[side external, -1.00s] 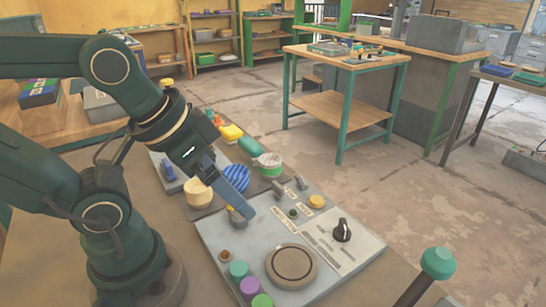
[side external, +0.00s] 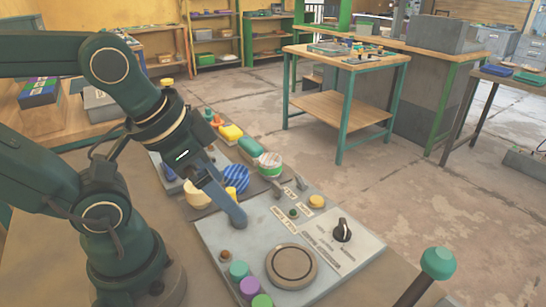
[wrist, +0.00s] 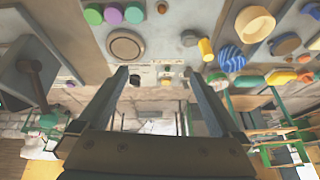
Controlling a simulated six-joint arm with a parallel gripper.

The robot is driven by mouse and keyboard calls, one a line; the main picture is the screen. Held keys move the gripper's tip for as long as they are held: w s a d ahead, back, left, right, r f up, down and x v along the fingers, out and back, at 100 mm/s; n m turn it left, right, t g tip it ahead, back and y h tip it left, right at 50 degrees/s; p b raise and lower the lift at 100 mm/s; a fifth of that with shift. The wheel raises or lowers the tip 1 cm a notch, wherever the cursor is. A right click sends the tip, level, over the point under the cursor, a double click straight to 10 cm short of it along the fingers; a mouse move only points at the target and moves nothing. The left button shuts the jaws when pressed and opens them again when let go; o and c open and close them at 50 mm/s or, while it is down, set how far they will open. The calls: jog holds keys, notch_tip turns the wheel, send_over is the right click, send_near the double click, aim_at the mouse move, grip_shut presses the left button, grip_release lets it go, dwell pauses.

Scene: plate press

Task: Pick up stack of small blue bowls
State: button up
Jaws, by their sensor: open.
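A blue-and-white striped rounded object (side external: 238,177), the likely small blue bowls, sits behind my gripper in the side view. It also shows in the upper right of the wrist view (wrist: 231,59). I cannot tell how many bowls it holds. My gripper (side external: 238,218) is low over the grey control panel, nearer the camera than the striped object and apart from it. In the wrist view my gripper's (wrist: 155,75) two fingers are spread with nothing between them. In the side view one finger largely hides the other.
A cream bowl (side external: 196,194) stands left of the striped object. The control panel (side external: 330,262) carries a large round button (side external: 291,264), a black knob (side external: 342,229) and several coloured buttons. A green-and-white container (side external: 270,165) and a yellow block (side external: 231,132) stand behind. A green ball-topped lever (side external: 438,264) rises at the front right.

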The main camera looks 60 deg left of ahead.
jog(key=w+a+r+m+g+y, duration=0.2)
jog(key=w+a+m+g+y, duration=0.35)
jog(key=a+m, duration=0.35)
jog(key=w+f+m+g+y, duration=0.2)
jog(key=w+f+m+y, duration=0.15)
jog(key=w+y, duration=0.2)
jog(key=m, duration=0.2)
send_near(237, 172)
jog(key=shift+y, duration=0.4)
jog(key=x, duration=1)
jog(key=shift+f, duration=0.45)
jog(key=shift+c, duration=0.3)
